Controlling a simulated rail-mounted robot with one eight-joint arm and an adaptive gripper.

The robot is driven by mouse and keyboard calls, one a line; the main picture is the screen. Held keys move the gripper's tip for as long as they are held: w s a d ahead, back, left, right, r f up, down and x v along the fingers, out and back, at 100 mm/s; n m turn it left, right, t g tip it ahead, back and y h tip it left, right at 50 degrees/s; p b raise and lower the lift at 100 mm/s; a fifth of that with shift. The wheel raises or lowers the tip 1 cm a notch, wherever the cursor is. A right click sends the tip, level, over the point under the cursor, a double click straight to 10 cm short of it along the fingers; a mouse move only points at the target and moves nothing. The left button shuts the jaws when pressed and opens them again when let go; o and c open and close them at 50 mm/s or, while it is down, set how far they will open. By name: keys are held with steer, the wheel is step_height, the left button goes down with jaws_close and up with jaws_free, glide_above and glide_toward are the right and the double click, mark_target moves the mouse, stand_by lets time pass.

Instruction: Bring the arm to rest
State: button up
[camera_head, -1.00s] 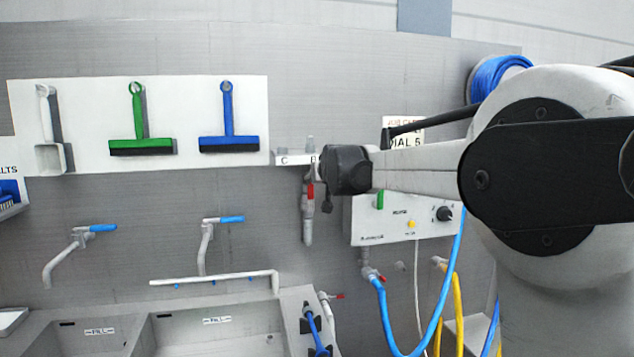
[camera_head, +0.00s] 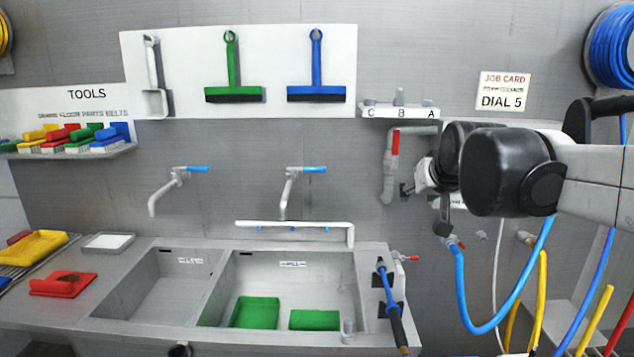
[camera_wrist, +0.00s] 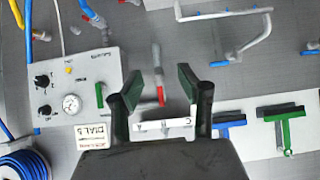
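My gripper (camera_wrist: 160,86) shows in the wrist view with its two green-padded fingers spread apart and nothing held between them. Behind the gap are the grey wall and a pipe with a red valve handle (camera_wrist: 160,96). In the head view my arm reaches in from the right, in front of the wall, and the fingers are mostly hidden by the dark wrist. The wrist covers most of the control panel there. The wrist view shows this panel (camera_wrist: 100,62) upside down, with a dial, black knobs, a yellow button and a green part.
A small A-B-C shelf (camera_head: 400,111) and a job card reading DIAL 5 (camera_head: 503,91) are on the wall. Two green trays (camera_head: 255,313) (camera_head: 315,320) lie in the right sink basin (camera_head: 340,270). A blue spray wand (camera_head: 388,290) stands beside it. Hoses (camera_head: 463,300) hang below my arm.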

steer(key=s+f+g+b, duration=0.1)
steer(key=s+f, duration=0.8)
steer(key=s, duration=0.4)
steer(key=s+a+f+g+b, duration=0.1)
steer(key=s+f+g, duration=0.1)
steer(key=s+f, duration=0.8)
steer(key=s, duration=0.4)
steer(key=shift+s+a+f, duration=0.2)
steer(key=shift+a, duration=0.05)
